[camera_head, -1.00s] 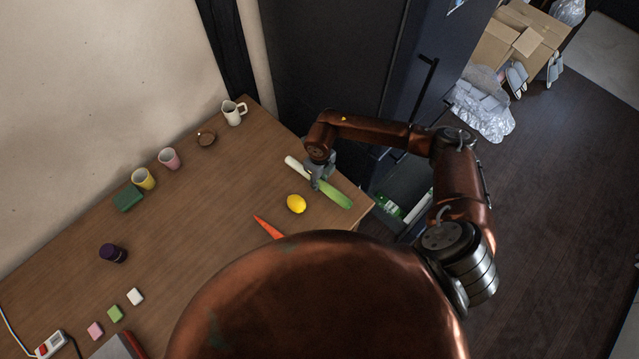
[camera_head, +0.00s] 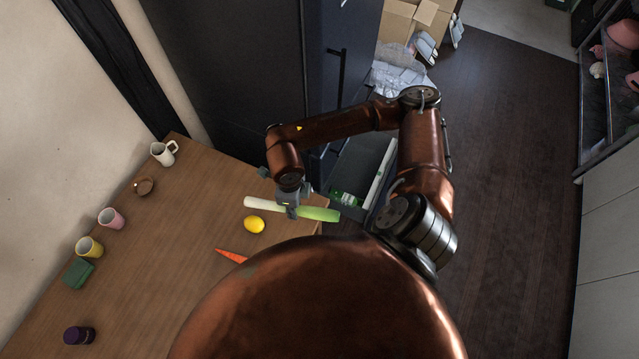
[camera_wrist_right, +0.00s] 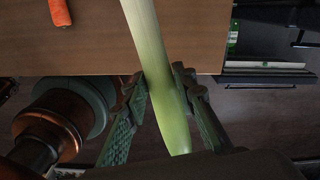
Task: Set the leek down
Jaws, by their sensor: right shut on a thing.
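The leek (camera_head: 320,214) is long, with a white end to the left and a green end to the right in the head view. My right gripper (camera_head: 290,207) is shut around its middle and holds it near the table's right edge. In the right wrist view, the leek (camera_wrist_right: 146,40) passes between the two fingers of my right gripper (camera_wrist_right: 158,82). Its pale part is over the wooden table (camera_head: 172,240), and its green end reaches past the table edge. It looks raised, but the height is unclear. My left gripper is out of view.
A lemon (camera_head: 255,224) and a carrot (camera_head: 231,256) lie beside the leek. An open drawer (camera_head: 352,172) with a green bottle (camera_head: 346,199) is just right of the table. The table's middle is clear.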

